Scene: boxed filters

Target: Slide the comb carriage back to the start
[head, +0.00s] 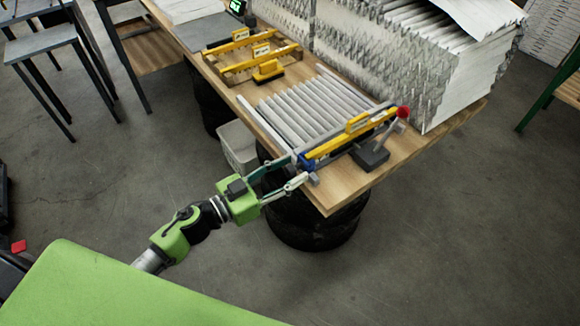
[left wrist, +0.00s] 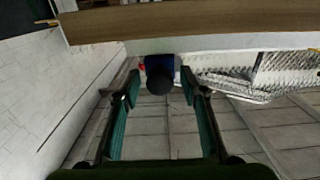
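The comb carriage (head: 345,138) is a yellow bar lying across the near end of a rack of grey slats (head: 308,110). A blue and black knob is at its left end; the knob (left wrist: 160,72) shows more clearly in the left wrist view. My left gripper (head: 295,170) is at the table's front-left edge, beside this knob. In the left wrist view the two fingers of the left gripper (left wrist: 160,88) are apart, with the knob between or just beyond their tips; I cannot tell whether they touch it. My right gripper is not in view.
A dark block (head: 372,157) with a grey rod and red ball stands right of the carriage. Yellow-handled frames (head: 262,58) lie farther back on the wooden table (head: 345,192). Tall pleated filter stacks (head: 440,70) fill the right side. A pale bin (head: 237,148) stands below the left edge.

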